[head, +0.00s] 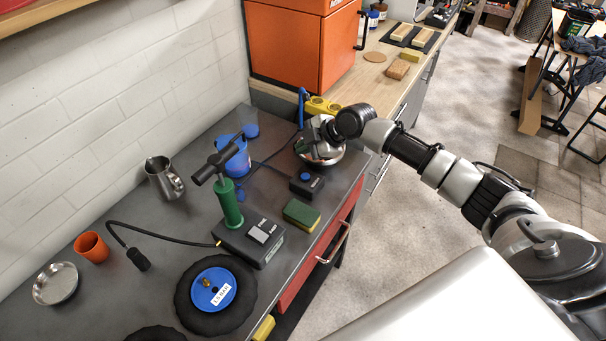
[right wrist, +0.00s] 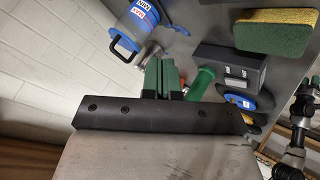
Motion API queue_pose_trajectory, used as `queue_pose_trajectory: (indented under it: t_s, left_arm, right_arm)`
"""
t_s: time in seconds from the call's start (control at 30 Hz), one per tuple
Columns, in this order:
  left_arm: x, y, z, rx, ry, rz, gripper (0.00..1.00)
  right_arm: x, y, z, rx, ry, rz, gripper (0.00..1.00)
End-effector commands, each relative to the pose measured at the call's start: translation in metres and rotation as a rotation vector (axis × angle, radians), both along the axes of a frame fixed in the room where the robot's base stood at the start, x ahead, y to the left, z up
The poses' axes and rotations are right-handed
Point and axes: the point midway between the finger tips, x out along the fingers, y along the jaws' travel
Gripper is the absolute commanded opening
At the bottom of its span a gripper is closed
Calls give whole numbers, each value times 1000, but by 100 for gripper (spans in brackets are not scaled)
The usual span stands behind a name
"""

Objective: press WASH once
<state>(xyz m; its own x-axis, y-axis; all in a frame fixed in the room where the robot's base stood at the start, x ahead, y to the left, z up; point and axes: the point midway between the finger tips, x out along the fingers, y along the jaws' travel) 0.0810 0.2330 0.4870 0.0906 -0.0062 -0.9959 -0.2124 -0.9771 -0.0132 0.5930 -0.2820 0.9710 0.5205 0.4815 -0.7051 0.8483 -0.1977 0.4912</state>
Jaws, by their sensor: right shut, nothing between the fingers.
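A black box with a round blue button (head: 306,176) sits on the grey bench; no WASH lettering is readable on it. A larger black box (head: 262,240) at the foot of the green hand pump (head: 229,203) carries two light labelled keys (head: 264,231), too small to read; it also shows in the right wrist view (right wrist: 228,62). My right gripper (head: 316,135) is above the steel bowl (head: 322,156), beyond the blue-button box and apart from both black boxes. Its green fingers (right wrist: 160,76) are together and empty. My left gripper is not in view.
A green and yellow sponge (head: 301,214) lies between the two black boxes. A blue container (head: 235,158), a steel jug (head: 164,178), an orange cup (head: 91,247) and a black wheel with a blue hub (head: 213,289) also stand on the bench. An orange cabinet (head: 297,45) is behind.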

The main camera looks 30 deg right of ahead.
Motion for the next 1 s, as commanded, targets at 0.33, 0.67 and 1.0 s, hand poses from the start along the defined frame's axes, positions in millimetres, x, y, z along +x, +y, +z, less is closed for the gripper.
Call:
queue_pose_trajectory:
  t_s: [0.33,0.67,1.0]
  left_arm:
    - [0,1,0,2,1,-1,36]
    - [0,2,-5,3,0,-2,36]
    - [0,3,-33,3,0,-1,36]
  right_arm:
    - [6,-7,8,-3,-19,2,0]
    - [5,-7,0,-3,-18,2,0]
    - [5,-7,-42,-2,-16,1,0]
